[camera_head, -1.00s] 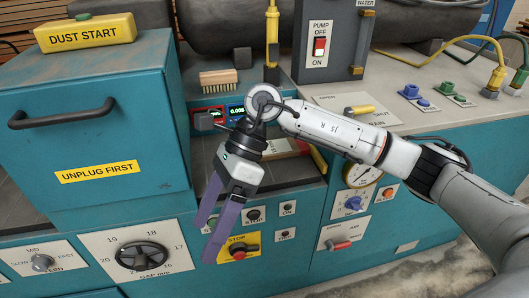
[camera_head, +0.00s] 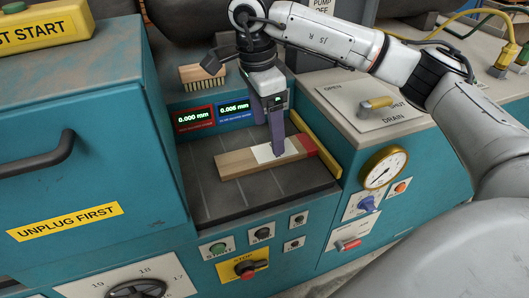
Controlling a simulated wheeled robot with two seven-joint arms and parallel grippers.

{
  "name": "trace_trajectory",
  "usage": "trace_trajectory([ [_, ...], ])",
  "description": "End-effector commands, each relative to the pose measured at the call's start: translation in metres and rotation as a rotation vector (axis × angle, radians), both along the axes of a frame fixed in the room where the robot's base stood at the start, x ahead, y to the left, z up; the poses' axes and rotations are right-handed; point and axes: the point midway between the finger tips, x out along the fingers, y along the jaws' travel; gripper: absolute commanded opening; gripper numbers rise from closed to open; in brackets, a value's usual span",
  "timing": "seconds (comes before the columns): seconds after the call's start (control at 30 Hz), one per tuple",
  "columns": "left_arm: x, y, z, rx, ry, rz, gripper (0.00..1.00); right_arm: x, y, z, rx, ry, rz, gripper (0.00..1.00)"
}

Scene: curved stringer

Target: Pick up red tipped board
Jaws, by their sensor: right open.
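The red tipped board (camera_head: 238,163) is a flat wooden strip lying on the dark bed (camera_head: 215,200) of the teal machine. Its red end is at the right, and a white patch lies on its top near that end. My right gripper (camera_head: 272,140) is open and points down over the white patch. Its purple fingers are at the board, one in front of the other in this view. I cannot tell whether they touch it. My left gripper is not in view.
A yellow strip (camera_head: 315,145) edges the bed on the right. Behind are two small displays (camera_head: 215,116) and a wooden brush (camera_head: 205,77). A tall teal housing (camera_head: 90,130) stands left. Buttons and a gauge (camera_head: 384,167) are on the front and right.

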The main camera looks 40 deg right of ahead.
Motion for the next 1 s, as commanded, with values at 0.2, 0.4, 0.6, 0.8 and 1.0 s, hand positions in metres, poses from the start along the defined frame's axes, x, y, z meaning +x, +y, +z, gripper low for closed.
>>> trace_trajectory([
  [0.2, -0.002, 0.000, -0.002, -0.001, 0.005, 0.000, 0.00, 0.002, 0.001, -0.025, 0.001, 0.003, 0.001, 0.77],
  [0.4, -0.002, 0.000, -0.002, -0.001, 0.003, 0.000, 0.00, 0.006, 0.001, -0.055, 0.000, 0.002, 0.000, 0.77],
  [0.6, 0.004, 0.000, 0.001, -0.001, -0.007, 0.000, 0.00, 0.006, 0.000, -0.064, 0.002, -0.001, 0.001, 0.77],
  [0.8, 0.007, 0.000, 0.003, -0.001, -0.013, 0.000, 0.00, 0.006, 0.000, -0.064, 0.002, -0.001, 0.001, 0.68],
  [1.0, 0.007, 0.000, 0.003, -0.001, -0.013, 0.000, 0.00, 0.006, 0.000, -0.064, 0.002, -0.001, 0.001, 0.34],
])
